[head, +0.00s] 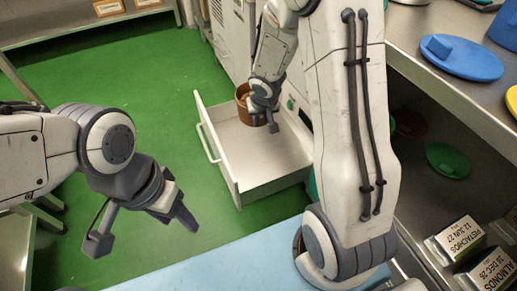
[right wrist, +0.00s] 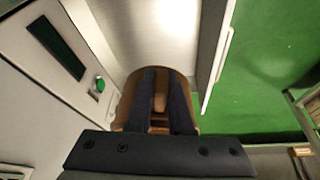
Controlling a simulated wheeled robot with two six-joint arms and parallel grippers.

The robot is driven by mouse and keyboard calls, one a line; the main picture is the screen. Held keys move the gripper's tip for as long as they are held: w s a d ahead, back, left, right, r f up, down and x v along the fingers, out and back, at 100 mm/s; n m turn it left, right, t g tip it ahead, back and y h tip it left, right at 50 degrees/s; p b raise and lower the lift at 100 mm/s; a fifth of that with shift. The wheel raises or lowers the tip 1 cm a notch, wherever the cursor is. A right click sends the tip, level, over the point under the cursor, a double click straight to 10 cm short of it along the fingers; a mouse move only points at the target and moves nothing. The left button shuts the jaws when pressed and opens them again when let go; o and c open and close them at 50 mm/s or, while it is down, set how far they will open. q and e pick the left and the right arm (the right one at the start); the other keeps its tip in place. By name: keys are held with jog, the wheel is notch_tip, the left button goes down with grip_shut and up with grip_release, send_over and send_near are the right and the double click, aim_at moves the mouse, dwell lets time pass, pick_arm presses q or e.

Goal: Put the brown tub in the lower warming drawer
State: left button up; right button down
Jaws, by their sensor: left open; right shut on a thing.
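The brown tub (head: 243,103) is in my right gripper (head: 265,119), over the open drawer (head: 240,147). The drawer is pulled out from the white cabinet and looks empty inside. In the right wrist view the tub (right wrist: 128,100) sits between and around the two dark fingers (right wrist: 160,100), with the drawer (right wrist: 165,30) beyond it. My right gripper is shut on the tub; whether the tub touches the drawer floor cannot be told. My left gripper (head: 142,228) is open and empty, at the lower left, away from the drawer.
The white cabinet front with a green button (right wrist: 99,85) stands beside the tub. A steel counter with a blue lid (head: 462,58) is at the right. A green lid (head: 448,160) and labelled boxes (head: 456,238) are below it. The green floor (head: 150,90) is open to the left.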

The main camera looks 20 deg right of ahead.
jog(key=w+d+f+n+b, duration=0.1)
jog(key=d+f+b, duration=0.2)
jog(key=f, duration=0.5)
jog(key=d+f+n+y+b, duration=0.1)
jog(key=d+f+b, duration=0.2)
jog(key=f, duration=0.4)
jog(key=w+d+f+n+b, duration=0.1)
jog(key=d+f+b, duration=0.25)
jog(key=f, duration=0.45)
send_over(257, 162)
notch_tip(257, 162, down, 6)
jog(key=shift+f, duration=0.35)
notch_tip(257, 162, down, 4)
jog(key=b, duration=0.4)
jog(key=shift+f, duration=0.1)
